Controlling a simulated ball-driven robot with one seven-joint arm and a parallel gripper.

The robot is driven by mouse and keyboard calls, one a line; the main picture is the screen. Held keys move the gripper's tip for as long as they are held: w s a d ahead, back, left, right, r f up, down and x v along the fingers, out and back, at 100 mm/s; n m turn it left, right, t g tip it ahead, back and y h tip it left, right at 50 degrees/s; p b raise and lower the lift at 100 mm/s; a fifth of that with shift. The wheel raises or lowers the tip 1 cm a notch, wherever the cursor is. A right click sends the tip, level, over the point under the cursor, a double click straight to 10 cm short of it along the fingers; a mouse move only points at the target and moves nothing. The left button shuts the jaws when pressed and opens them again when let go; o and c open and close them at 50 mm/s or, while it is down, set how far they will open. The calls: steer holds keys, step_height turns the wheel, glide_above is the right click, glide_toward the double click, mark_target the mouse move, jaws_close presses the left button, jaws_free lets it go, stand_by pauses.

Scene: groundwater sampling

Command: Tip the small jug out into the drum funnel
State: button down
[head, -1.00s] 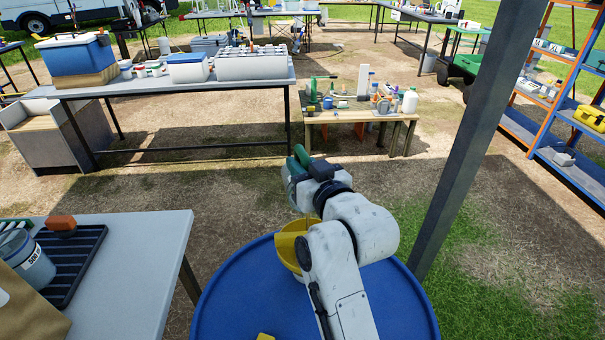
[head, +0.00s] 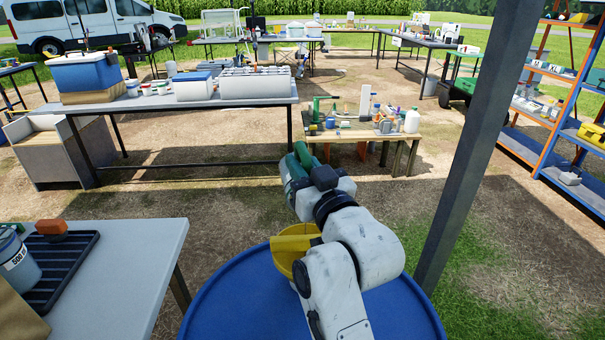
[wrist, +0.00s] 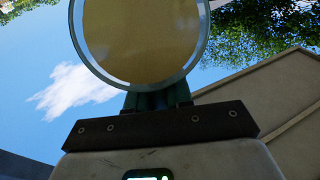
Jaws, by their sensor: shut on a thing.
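The yellow funnel (head: 284,250) sits on top of the blue drum (head: 232,305), partly hidden behind my arm. My gripper (wrist: 157,101) is shut on the small jug, a teal-green vessel (head: 299,158) held above and beyond the funnel in the head view. In the wrist view the jug's round end (wrist: 143,38) shows a pale teal rim around a cloudy brown disc. The wrist view looks up at sky, so my gripper is strongly tilted. I cannot tell whether liquid is flowing out; my arm hides much of the space above the funnel.
A grey table (head: 125,260) at the left front holds a black ribbed tray (head: 62,268) and a labelled bucket (head: 17,262). A dark post (head: 465,150) stands right of the drum. A low wooden bench (head: 360,134) with bottles stands beyond. Bare ground lies between.

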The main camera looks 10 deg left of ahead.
steer(key=shift+s+d+r+t+y+b, duration=0.25)
steer(key=shift+s+t+b, duration=0.25)
steer(key=shift+b, duration=1)
steer(key=shift+s+r, duration=0.1)
steer(key=shift+r, duration=0.05)
stand_by(0.8)
